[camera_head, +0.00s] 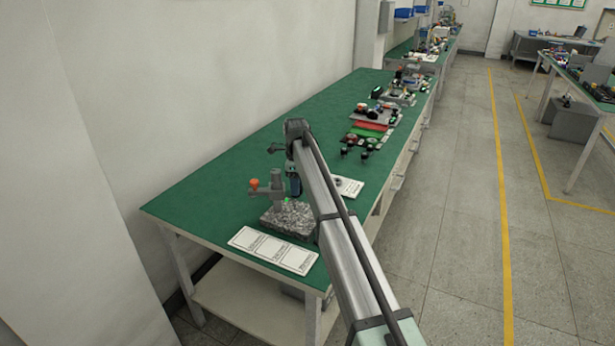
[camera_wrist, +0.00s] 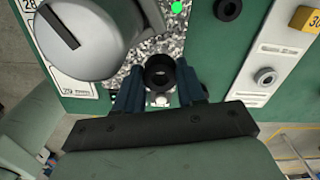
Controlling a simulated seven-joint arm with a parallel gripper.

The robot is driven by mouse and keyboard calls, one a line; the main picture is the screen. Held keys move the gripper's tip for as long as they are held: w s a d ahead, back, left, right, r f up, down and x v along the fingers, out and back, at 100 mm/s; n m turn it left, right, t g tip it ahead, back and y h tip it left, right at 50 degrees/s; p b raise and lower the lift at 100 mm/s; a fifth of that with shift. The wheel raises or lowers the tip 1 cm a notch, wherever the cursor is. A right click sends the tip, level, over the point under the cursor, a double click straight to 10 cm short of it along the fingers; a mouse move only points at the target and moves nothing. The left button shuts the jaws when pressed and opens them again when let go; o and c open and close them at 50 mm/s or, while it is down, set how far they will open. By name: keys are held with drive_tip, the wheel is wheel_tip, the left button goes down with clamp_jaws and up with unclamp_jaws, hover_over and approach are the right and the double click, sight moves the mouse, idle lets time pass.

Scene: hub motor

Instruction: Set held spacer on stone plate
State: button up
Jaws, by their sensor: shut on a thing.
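My gripper (camera_wrist: 160,80) is shut on a black ring-shaped spacer (camera_wrist: 159,70), its two blue-black fingers on either side of it. The spacer's hole faces the wrist camera. Behind it lies the speckled grey stone plate (camera_wrist: 122,77), which also shows on the bench in the head view (camera_head: 289,218). In the head view my gripper (camera_head: 294,187) is just above or at the plate, partly hidden by my arm; the spacer cannot be made out there. I cannot tell whether the spacer touches the plate.
A grey gauge stand (camera_head: 277,188) with an orange knob stands on the plate; its round grey body (camera_wrist: 80,35) is close left of the fingers. A white printed card (camera_head: 273,250) lies in front. A white strip (camera_wrist: 285,55) holding a grey ring lies right. Bare green bench (camera_head: 205,198) extends left.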

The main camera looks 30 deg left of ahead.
sight(299, 216)
drive_tip(key=s+d, duration=0.1)
drive_tip(key=s+n, duration=0.1)
drive_tip(key=s+d+n, duration=0.1)
drive_tip(key=shift+s+d+f, duration=0.25)
drive_tip(key=shift+s+d, duration=0.05)
drive_tip(key=shift+d, duration=0.05)
drive_tip(key=shift+n, duration=1.4)
drive_tip(key=shift+f, duration=0.1)
drive_tip(key=shift+f, duration=2.45)
drive_tip(key=shift+f, duration=0.55)
drive_tip(key=o, duration=1.5)
drive_tip(key=shift+o, duration=0.2)
wheel_tip(299, 216, up, 7)
idle(0.3)
